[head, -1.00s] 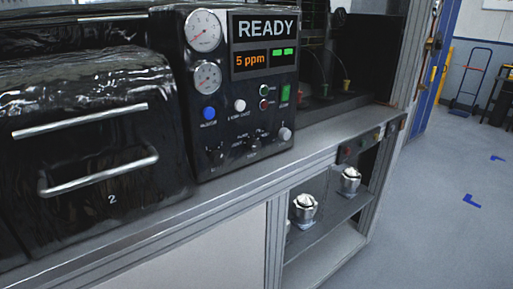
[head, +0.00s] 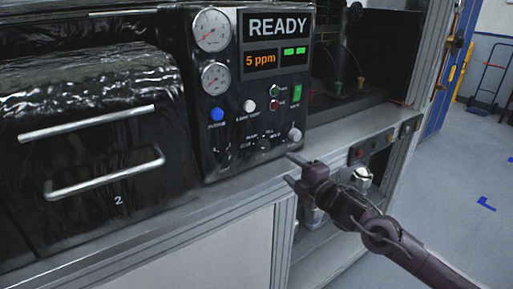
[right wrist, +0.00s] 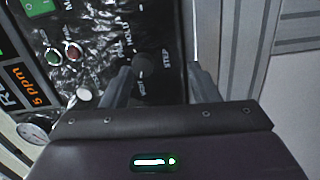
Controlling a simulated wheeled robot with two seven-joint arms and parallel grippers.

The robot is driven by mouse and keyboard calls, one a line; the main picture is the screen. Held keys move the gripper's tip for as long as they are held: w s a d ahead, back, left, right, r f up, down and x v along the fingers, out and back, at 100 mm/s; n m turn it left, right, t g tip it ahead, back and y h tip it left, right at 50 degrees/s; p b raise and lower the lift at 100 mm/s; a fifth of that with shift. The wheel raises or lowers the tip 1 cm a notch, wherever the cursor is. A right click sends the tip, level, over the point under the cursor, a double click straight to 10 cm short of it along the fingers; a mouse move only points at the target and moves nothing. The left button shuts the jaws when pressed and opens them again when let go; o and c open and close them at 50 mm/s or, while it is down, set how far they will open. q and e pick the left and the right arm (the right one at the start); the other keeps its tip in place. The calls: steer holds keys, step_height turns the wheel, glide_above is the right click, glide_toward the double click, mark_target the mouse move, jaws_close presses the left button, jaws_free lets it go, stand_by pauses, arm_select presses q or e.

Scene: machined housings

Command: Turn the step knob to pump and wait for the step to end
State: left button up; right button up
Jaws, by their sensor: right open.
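The step knob (head: 263,145) is a small dark knob low on the black control panel (head: 232,118), with small labels around it. Its pointer direction is too small to read. It also shows in the right wrist view (right wrist: 147,63), dark, beside the word STEP. My right gripper (head: 294,170) is open and empty, just in front of and to the lower right of the knob, apart from it. In the right wrist view its two fingers (right wrist: 160,74) reach toward the panel, with the knob between their lines of reach. The display (head: 277,28) reads READY. My left gripper is not in view.
A grey knob (head: 295,134) is right of the step knob, and another dark knob (head: 222,156) is left. A blue button (head: 217,114) and white button (head: 249,105) sit above. The bench edge (head: 250,193) runs below the panel. A handled black door (head: 95,150) is left.

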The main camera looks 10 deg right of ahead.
mark_target(266, 148)
steer(key=shift+n+y, duration=0.5)
steer(key=shift+n, duration=0.1)
steer(key=w+a+r, duration=0.1)
steer(key=w+a+r+p, duration=0.1)
steer(key=w, duration=0.1)
steer(key=w+a+r, duration=0.1)
steer(key=w+a, duration=0.1)
steer(key=shift+w+a+p, duration=0.1)
steer(key=shift+w+p, duration=0.05)
steer(key=shift+p, duration=0.25)
steer(key=shift+w+a, duration=0.25)
steer(key=shift+w, duration=0.35)
steer(key=shift+f, duration=0.1)
steer(key=c, duration=1)
